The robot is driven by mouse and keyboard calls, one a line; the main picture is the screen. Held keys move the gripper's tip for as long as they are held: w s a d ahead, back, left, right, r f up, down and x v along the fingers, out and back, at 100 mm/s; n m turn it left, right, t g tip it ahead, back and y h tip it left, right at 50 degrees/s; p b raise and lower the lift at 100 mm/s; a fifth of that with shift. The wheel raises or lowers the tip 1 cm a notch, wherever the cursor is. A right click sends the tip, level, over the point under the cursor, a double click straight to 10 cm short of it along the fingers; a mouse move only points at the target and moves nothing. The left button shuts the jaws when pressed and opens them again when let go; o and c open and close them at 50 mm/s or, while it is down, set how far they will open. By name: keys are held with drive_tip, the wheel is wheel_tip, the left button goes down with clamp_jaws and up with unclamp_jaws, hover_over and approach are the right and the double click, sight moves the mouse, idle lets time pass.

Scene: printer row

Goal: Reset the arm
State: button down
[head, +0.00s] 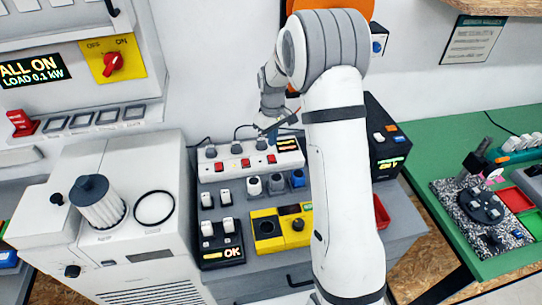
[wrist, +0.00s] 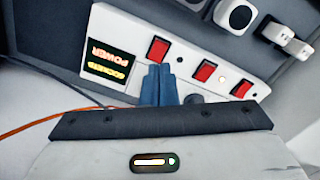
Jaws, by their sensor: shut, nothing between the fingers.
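My arm (head: 340,170) is white with grey bands and reaches over the grey bench from the right. My gripper (head: 272,137) is above the back part of a white power strip (head: 205,174), partly hidden by the arm's own links. In the wrist view its blue-grey fingers (wrist: 158,84) are together and empty, with their tips beside a red switch on the strip. I cannot tell whether they touch the strip. The strip has several red switches and a small lit display (wrist: 108,60).
Chargers, a yellow box (head: 265,230) and a black box marked OK (head: 221,246) stand in front of the strip. A black unit (head: 388,145) is close to the arm's right. A white machine (head: 150,255) stands left, and a green table (head: 490,250) right. An orange cable (wrist: 40,122) runs near the gripper.

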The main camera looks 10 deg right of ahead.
idle(0.4)
drive_tip(key=s+r+m+t+b, duration=0.1)
drive_tip(key=s+r+m, duration=0.1)
drive_tip(key=s+r, duration=0.7)
drive_tip(key=s+r+m+t+b, duration=0.15)
drive_tip(key=s+r, duration=0.35)
drive_tip(key=s, duration=0.7)
drive_tip(key=s+m, duration=0.2)
drive_tip(key=s, duration=0.8)
drive_tip(key=shift+s+f+t+b, duration=0.2)
drive_tip(key=shift+f+t+b, duration=0.1)
drive_tip(key=shift+t, duration=0.15)
drive_tip(key=shift+w+m, duration=0.15)
drive_tip(key=shift+m, duration=0.1)
